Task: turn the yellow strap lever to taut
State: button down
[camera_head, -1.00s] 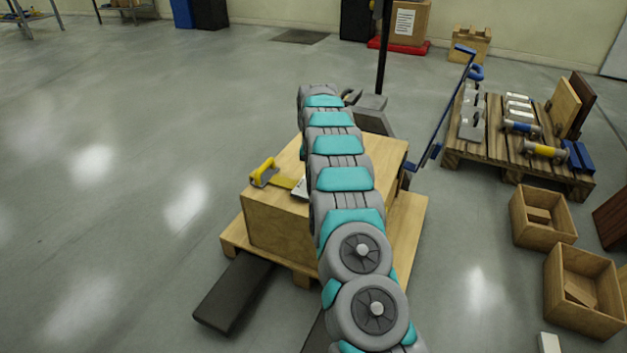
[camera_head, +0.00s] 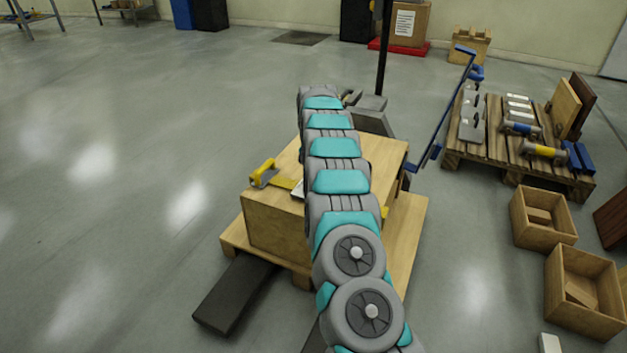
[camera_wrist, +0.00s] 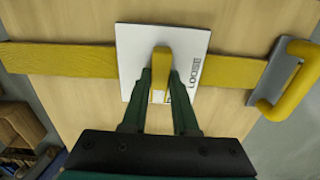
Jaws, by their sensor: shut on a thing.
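The yellow strap lever (camera_wrist: 162,63) stands over a white plate (camera_wrist: 131,48) in the wrist view, with dark lettering that seems to read LOOSE to its right. My gripper (camera_wrist: 162,88) has its two dark green fingers closed on the lever, one on each side. The yellow strap (camera_wrist: 70,60) runs left to right across the wooden box top (camera_wrist: 225,110), beneath the plate. In the head view my arm hides the lever and gripper; the strap's left part (camera_head: 286,183) shows on the box (camera_head: 275,230).
A yellow hooked handle (camera_wrist: 298,82) on a grey plate sits at the strap's end; it also shows in the head view (camera_head: 263,172). The box rests on a pallet (camera_head: 405,235). A loaded pallet (camera_head: 480,150) and open wooden crates (camera_head: 545,215) stand to the right. Floor on the left is clear.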

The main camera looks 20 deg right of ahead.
jog(key=c, duration=0.7)
grip_release()
notch_tip(320, 180, up, 7)
jog(key=shift+w+f, duration=0.1)
jog(key=shift+r, duration=0.5)
